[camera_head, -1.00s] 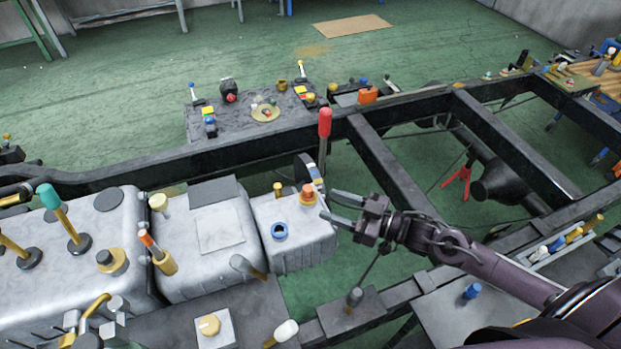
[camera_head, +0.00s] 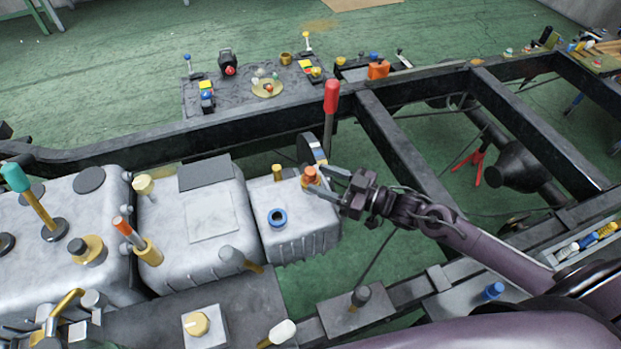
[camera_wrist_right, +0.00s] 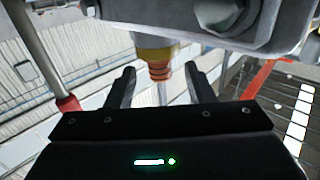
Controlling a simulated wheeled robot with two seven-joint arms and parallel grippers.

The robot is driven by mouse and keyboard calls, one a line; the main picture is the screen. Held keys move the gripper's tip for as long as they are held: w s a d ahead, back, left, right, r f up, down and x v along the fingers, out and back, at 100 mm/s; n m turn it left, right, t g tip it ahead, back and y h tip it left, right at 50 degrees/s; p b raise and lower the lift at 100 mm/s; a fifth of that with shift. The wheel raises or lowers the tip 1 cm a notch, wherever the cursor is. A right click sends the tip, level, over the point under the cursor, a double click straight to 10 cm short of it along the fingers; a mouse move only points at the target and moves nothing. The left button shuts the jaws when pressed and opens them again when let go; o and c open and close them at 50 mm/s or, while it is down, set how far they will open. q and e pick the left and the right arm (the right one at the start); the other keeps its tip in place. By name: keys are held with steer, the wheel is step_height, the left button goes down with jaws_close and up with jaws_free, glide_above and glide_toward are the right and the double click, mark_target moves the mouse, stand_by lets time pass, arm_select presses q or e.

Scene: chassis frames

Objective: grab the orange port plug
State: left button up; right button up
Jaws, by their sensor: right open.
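The orange port plug (camera_head: 310,176) stands on the right end of the smaller grey metal housing (camera_head: 290,240), on a yellowish collar. My right gripper (camera_head: 322,182) is open at the plug's right side, its fingers reaching toward it. In the right wrist view the plug (camera_wrist_right: 159,71) shows between the two open fingers (camera_wrist_right: 160,88), under a yellow collar. The fingers do not appear to touch it. My left gripper is not in view.
A red-handled lever (camera_head: 331,98) rises just behind the plug. A blue ring port (camera_head: 277,218) and a short brass peg (camera_head: 277,172) sit nearby on the same housing. Black chassis rails (camera_head: 400,150) run behind and to the right.

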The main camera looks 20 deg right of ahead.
mark_target(316, 176)
steer(key=x, duration=0.4)
jaws_close()
steer(key=shift+r, duration=0.1)
